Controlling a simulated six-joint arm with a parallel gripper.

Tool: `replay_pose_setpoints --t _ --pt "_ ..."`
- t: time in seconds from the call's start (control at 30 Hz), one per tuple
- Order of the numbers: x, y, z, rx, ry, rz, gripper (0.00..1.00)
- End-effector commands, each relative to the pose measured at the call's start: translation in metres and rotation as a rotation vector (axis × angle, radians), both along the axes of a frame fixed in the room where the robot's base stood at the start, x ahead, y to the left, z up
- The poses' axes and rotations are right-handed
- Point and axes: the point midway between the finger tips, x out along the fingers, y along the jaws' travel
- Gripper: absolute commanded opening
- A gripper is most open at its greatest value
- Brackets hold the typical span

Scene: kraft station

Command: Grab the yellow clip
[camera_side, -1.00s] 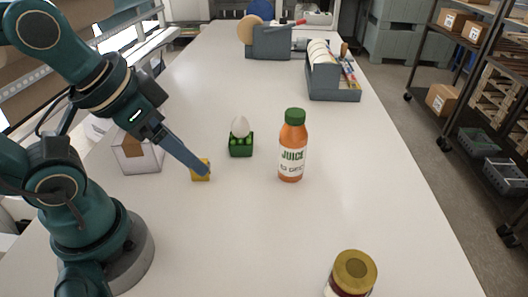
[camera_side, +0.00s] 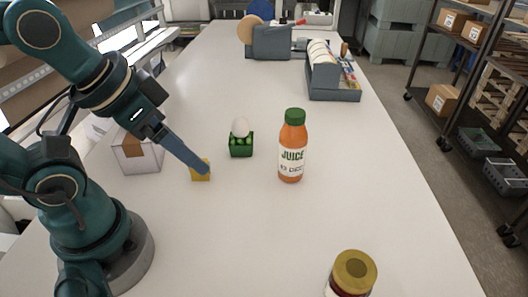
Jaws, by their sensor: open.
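The yellow clip (camera_side: 201,175) is a small yellow block-like thing on the white table, left of the middle. My gripper (camera_side: 204,169) reaches down to it from the upper left, and its blue-grey fingers overlap the clip's upper part in this view. The fingers hide some of the clip. The gripper is open, but the gap between the fingers cannot be made out from this side. I cannot tell whether a finger touches the clip.
A green holder (camera_side: 241,148) with a white egg (camera_side: 240,127) stands right of the clip. A juice bottle (camera_side: 292,150) stands farther right. A white box (camera_side: 140,153) is behind my arm. A gold-lidded jar (camera_side: 353,272) is at the front. A grey rack (camera_side: 335,96) stands farther back.

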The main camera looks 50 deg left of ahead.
Motion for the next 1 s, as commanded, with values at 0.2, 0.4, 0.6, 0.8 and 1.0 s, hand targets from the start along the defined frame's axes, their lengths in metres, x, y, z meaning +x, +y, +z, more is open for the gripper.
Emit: replay_pose_setpoints --t 0.2,0.4,0.6,0.8,1.0 --pt "0.000 0.000 0.000 0.000 0.000 0.000 0.85" --pt "0.001 0.000 0.004 0.000 -0.003 0.000 0.85" --pt "0.001 0.000 0.033 0.000 -0.006 0.000 0.85" --pt "-0.008 0.011 0.032 0.167 0.096 -0.167 0.85" --pt "-0.017 0.046 0.009 0.560 0.296 -0.572 0.85"
